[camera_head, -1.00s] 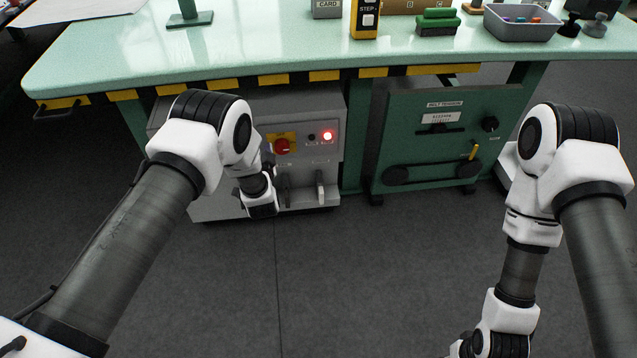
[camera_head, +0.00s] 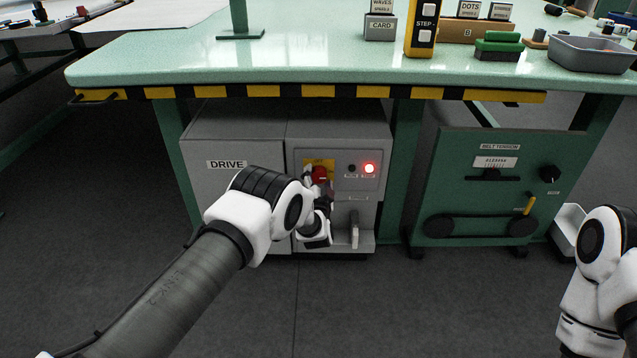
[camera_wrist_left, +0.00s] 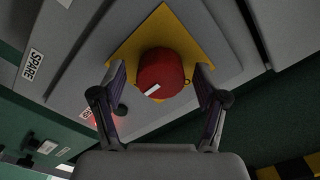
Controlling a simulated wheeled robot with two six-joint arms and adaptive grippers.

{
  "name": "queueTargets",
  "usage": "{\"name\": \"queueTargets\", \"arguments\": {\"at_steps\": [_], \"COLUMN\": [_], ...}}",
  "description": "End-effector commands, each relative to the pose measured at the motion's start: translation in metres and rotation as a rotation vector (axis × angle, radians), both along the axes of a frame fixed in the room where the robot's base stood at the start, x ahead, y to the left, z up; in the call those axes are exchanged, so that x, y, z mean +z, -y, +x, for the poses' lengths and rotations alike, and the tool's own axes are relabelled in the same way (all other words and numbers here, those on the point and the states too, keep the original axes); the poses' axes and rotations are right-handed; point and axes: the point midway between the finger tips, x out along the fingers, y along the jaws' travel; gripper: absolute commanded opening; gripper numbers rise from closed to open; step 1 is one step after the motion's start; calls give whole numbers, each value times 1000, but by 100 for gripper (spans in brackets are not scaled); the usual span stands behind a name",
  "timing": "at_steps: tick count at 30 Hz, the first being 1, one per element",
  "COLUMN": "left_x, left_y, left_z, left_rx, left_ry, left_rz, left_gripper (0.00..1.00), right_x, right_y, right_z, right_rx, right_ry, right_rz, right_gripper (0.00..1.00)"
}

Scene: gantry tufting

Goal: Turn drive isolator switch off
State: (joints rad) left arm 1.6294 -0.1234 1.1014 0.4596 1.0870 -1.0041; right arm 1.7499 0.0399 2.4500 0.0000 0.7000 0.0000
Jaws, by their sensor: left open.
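The drive isolator switch (camera_head: 319,173) is a red round knob on a yellow plate, on the front of the grey cabinet marked DRIVE (camera_head: 232,195). In the left wrist view the knob (camera_wrist_left: 160,72) faces me with a white mark near its lower edge. My left gripper (camera_head: 317,186) is at the knob and partly covers it. In the wrist view its open fingers (camera_wrist_left: 161,78) stand on either side of the knob, with gaps showing. The red lamp (camera_head: 369,168) right of the knob is lit. My right gripper is out of view.
A grey lever handle (camera_head: 354,230) sits below the lamp. The green belt tension panel (camera_head: 470,215) stands to the right. The green tabletop (camera_head: 300,62) with its striped edge (camera_head: 318,91) overhangs the cabinet. The floor in front is clear.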

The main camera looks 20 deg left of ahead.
Motion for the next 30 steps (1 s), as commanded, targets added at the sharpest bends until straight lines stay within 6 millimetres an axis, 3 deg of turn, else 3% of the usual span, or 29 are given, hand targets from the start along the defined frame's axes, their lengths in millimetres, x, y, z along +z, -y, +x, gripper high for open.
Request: {"name": "queueTargets", "arguments": {"at_steps": [3, 9, 20, 30], "left_x": [0, 0, 1, 1], "left_y": [0, 0, 0, 1], "left_z": [0, 0, 0, 0], "left_rx": [0, 0, -1, -1], "left_ry": [0, 0, 7, 56], "left_rz": [0, 0, -23, -191], "left_gripper": [73, 13, 13, 13], "right_x": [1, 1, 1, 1], "right_y": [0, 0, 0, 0], "right_z": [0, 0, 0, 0], "right_rx": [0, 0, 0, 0], "right_ry": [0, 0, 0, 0], "right_rz": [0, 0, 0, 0], "right_gripper": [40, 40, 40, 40]}}
